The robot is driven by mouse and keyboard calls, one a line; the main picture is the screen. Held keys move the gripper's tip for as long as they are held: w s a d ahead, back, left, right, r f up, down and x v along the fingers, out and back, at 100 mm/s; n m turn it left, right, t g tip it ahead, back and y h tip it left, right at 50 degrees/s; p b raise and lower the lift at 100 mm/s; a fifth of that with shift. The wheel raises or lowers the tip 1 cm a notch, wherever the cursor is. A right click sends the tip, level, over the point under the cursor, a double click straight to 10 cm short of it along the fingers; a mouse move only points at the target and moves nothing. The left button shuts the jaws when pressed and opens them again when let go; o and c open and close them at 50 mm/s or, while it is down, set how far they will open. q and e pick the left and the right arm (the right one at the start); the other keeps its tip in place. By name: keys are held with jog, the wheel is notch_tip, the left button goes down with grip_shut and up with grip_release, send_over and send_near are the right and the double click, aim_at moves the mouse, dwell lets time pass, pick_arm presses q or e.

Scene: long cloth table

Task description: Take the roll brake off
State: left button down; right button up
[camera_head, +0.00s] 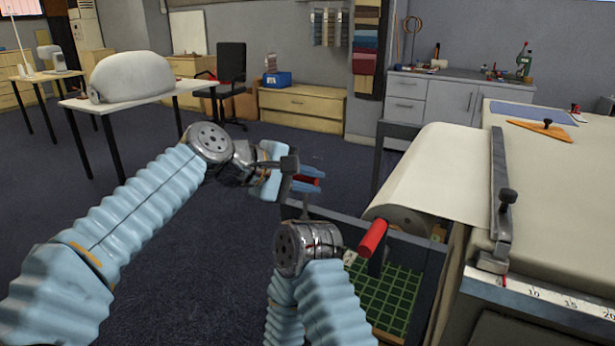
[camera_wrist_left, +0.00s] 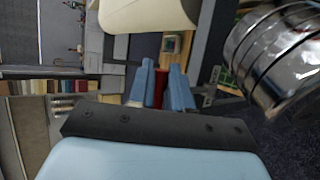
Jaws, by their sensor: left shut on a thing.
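My left gripper (camera_head: 307,183) is shut on a small red grip, which I take to be the roll brake handle (camera_head: 306,179). A dark upright part shows just below it, by the near left end of the roll stand. In the left wrist view the red grip (camera_wrist_left: 158,91) lies between the blue fingers (camera_wrist_left: 162,85). The pale cloth roll (camera_head: 400,217) sits at the table's left end, its cloth running up onto the table. My right arm comes in from the bottom; its gripper is hidden behind its wrist.
A red cylindrical handle (camera_head: 373,238) sticks out in front of the roll's end. The long cloth table (camera_head: 565,210) carries a dark metal bar (camera_head: 499,190) with a knob. The floor left of the stand is open.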

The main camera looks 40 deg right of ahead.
pick_arm(q)
jog(key=shift+w+f+y, duration=0.25)
jog(key=shift+w+y, duration=0.05)
jog(key=shift+w, duration=0.5)
jog(key=c, duration=1.1)
grip_release()
jog(key=shift+f, duration=0.1)
jog(key=shift+o, duration=0.2)
jog(key=shift+d+f, duration=0.1)
jog(key=shift+d, duration=0.05)
jog(key=v, duration=1.3)
jog(key=shift+s+r+b, duration=0.4)
jog(key=shift+s+r, duration=0.15)
